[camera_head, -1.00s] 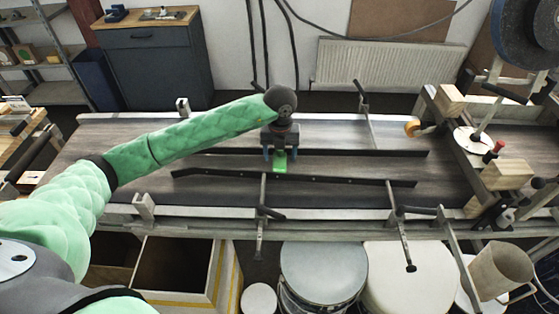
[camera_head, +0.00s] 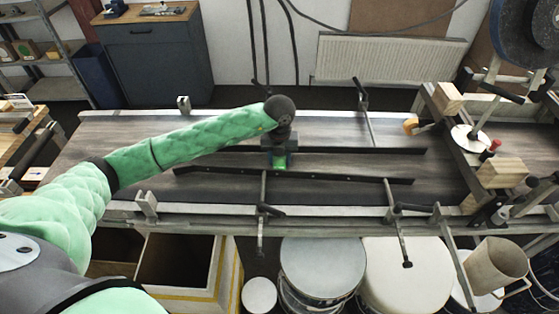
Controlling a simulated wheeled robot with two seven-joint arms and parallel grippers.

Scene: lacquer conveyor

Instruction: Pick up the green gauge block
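The green gauge block (camera_head: 280,164) is on the conveyor (camera_head: 140,165), in the lane between two dark guide rails. My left gripper (camera_head: 280,158) points down over it, with the fingers close on both sides of the block. The gripper looks shut on the block. The upper part of the block is hidden by the gripper, and I cannot see a gap under it. My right gripper is not in view.
The dark front rail (camera_head: 340,177) and back rail (camera_head: 385,151) run close to the gripper. Wooden blocks (camera_head: 501,173) and clamps crowd the right end. White-lidded drums (camera_head: 323,268) and an open box (camera_head: 222,270) stand below the front edge. The belt's left part is clear.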

